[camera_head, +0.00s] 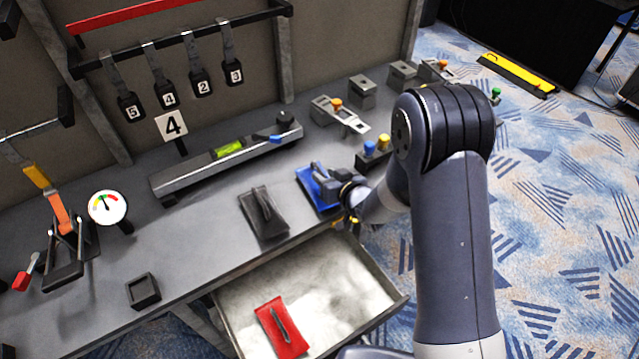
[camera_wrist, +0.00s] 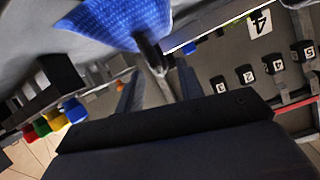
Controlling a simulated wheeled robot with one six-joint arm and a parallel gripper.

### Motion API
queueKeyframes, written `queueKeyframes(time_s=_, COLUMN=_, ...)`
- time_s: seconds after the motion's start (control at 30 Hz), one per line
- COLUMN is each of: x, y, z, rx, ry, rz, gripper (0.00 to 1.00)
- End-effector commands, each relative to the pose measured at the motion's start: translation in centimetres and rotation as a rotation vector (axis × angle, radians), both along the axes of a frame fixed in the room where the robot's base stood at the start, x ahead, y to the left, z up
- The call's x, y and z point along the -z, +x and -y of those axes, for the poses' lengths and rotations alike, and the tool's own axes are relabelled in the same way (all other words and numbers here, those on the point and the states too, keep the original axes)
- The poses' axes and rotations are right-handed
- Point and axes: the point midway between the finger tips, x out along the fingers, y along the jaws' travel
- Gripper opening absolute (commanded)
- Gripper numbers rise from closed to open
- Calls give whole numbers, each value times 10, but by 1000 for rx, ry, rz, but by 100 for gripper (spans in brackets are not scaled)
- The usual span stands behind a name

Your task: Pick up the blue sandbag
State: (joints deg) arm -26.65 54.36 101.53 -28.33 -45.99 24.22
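The blue sandbag (camera_head: 309,182) lies on the grey workbench, near its front edge, partly covered by my gripper in the head view. In the wrist view the blue sandbag (camera_wrist: 120,18) fills the top left, with its dark strap handle (camera_wrist: 150,52) hanging toward my fingers. My gripper (camera_head: 322,175) is at the sandbag, low over the bench. In the wrist view my gripper (camera_wrist: 158,78) has its two fingers apart, with the strap between them. I cannot tell whether either finger touches the strap.
A dark grey sandbag (camera_head: 264,212) lies left of the blue one. A red sandbag (camera_head: 281,328) lies in the open drawer (camera_head: 345,272) below. A box with coloured buttons (camera_head: 373,160) stands close on the right. A long level bar (camera_head: 190,178) lies behind.

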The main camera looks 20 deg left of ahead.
Motion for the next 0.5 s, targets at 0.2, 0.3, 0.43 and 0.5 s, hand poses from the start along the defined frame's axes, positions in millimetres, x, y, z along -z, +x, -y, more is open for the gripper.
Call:
queueKeyframes(time_s=0.2, x=8, y=17, z=-22, rx=-1, ry=-1, rz=0, gripper=36)
queueKeyframes(time_s=0.3, x=11, y=20, z=-26, rx=0, ry=-1, rz=-1, gripper=36)
queueKeyframes(time_s=0.43, x=11, y=21, z=-27, rx=0, ry=0, rz=0, gripper=36)
queueKeyframes(time_s=0.5, x=11, y=21, z=-27, rx=0, ry=0, rz=0, gripper=36)
